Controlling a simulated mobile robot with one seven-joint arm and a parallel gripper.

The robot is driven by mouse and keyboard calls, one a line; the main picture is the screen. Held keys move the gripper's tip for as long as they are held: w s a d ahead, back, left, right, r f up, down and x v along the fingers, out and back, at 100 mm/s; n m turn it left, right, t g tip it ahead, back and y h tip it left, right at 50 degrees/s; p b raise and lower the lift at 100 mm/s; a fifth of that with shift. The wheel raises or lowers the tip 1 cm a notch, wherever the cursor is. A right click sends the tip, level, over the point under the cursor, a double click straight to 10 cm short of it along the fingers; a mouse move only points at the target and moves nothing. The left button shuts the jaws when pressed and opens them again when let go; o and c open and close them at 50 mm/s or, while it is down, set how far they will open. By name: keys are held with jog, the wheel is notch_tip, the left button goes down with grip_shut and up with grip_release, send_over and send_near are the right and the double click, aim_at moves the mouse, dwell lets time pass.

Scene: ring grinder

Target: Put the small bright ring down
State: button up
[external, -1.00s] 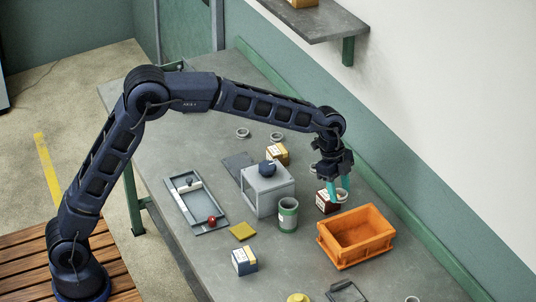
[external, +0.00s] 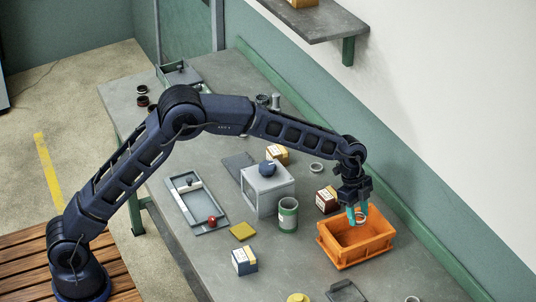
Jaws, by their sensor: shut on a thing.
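My gripper (external: 357,214) points down at the back of the orange crate (external: 345,256), over its opening. It is shut on a small bright ring (external: 361,217), which shows as a pale loop between the teal fingertips. I cannot tell how far the ring is above the crate floor. The part of the crate floor that shows looks empty.
A brown box with a white label (external: 326,200) stands just left of the crate. A green can (external: 288,215) and a grey box machine with a dark knob (external: 268,188) stand farther left. Another ring (external: 316,167) lies behind.

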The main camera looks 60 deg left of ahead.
aim_at(354, 242)
jog(key=shift+f, duration=4.75)
jog(key=shift+f, duration=0.15)
jog(key=o, duration=1)
